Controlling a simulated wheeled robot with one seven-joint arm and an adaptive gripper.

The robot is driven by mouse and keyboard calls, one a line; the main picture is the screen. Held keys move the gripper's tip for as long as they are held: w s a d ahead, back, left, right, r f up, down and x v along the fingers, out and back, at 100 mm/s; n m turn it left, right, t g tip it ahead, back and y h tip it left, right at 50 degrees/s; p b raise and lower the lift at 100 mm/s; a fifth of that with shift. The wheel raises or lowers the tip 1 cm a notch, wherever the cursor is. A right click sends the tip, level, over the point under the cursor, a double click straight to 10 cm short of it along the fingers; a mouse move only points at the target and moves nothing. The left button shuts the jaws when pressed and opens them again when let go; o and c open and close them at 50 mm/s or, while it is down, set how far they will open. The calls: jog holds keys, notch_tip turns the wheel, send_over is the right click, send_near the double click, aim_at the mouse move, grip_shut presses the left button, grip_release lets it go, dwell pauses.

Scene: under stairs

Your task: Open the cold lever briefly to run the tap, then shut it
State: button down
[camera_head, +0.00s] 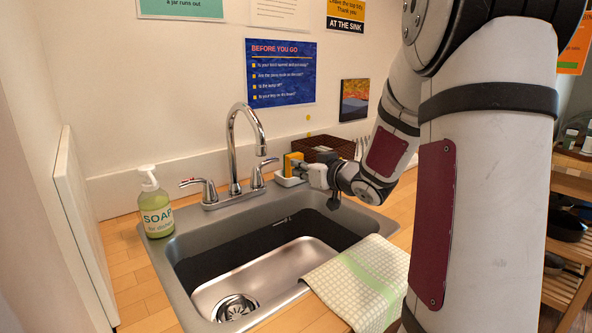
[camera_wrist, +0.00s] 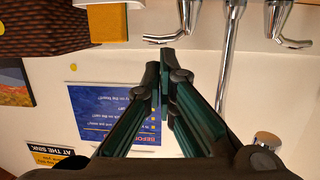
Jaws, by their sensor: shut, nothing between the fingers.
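The chrome tap (camera_head: 236,150) stands behind the sink, with no water seen coming from its spout. Its left lever (camera_head: 204,188) has a red mark and points left. The right lever (camera_head: 258,174), on the other side, would be the cold one; its colour mark is not clear. In the wrist view, which is upside down, this lever (camera_wrist: 183,22) is just beyond my fingertips. My gripper (camera_head: 303,171) is shut and empty, to the right of the cold lever. In the wrist view my gripper (camera_wrist: 166,62) has its tips close to the lever's end; I cannot tell whether they touch.
A yellow sponge (camera_head: 292,161) in a white holder and a dark woven basket (camera_head: 325,146) stand by my gripper. The steel sink (camera_head: 165,255) is empty, with a checked towel (camera_head: 362,280) over its front right edge. A soap bottle (camera_head: 155,208) stands at left.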

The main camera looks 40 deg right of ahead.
aim_at(271, 162)
jog(key=w, duration=0.3)
jog(key=w+f+b, duration=0.1)
jog(key=w, duration=0.3)
jog(key=w+f+b, duration=0.1)
jog(key=w, duration=0.3)
jog(key=shift+d+f, duration=0.1)
jog(key=shift+f, duration=0.1)
jog(key=shift+w, duration=0.2)
jog(key=shift+w+d+r+p, duration=0.1)
jog(key=shift+w+p, duration=0.25)
jog(key=shift+w, duration=0.2)
